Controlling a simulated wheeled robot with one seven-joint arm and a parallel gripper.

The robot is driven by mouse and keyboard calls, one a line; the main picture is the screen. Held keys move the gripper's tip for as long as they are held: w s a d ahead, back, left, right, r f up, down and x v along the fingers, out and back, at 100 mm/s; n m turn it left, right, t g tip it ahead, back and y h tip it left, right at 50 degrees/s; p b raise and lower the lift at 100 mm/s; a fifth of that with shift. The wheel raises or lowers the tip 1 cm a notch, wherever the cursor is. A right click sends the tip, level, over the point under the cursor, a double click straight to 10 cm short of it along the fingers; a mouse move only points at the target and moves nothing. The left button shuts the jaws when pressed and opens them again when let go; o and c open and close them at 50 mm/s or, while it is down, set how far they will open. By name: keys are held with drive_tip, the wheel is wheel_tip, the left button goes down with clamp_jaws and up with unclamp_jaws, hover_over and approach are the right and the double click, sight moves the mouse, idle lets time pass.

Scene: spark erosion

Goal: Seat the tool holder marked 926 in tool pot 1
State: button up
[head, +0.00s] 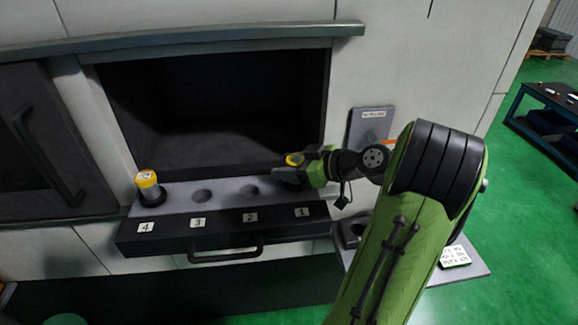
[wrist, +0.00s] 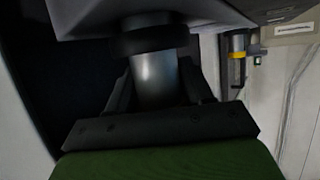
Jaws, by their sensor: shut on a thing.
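My gripper (head: 284,174) is shut on a tool holder with a yellow top (head: 293,159), over the right end of the grey shelf. In the wrist view the held holder (wrist: 155,82) is a bare metal cylinder with a dark collar, between the dark fingers. Its marking cannot be read. Pot 1 is hidden behind my gripper; its label 1 (head: 302,212) shows on the front edge. Whether the holder touches the pot cannot be told. Pot 2 (head: 248,190) and pot 3 (head: 202,196) are empty. Another yellow-topped holder (head: 149,188) stands upright in pot 4.
The shelf (head: 175,194) has a dark front with a bar handle (head: 225,255), below a dark open cavity (head: 215,110). A grey wall plate (head: 369,127) is right of my gripper. A lower grey ledge (head: 474,268) with a white label lies at lower right, partly behind my arm.

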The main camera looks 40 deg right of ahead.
drive_tip(key=shift+f+b, duration=0.4)
drive_tip(key=shift+b, duration=0.1)
drive_tip(key=o, duration=1.5)
drive_tip(key=p+v, duration=0.5)
drive_tip(key=v, duration=1.1)
wheel_tip(320, 180, up, 7)
drive_tip(key=p, duration=0.6)
drive_tip(key=shift+w+a+p, duration=0.1)
drive_tip(key=shift+w+p, duration=0.05)
drive_tip(key=shift+p, duration=0.15)
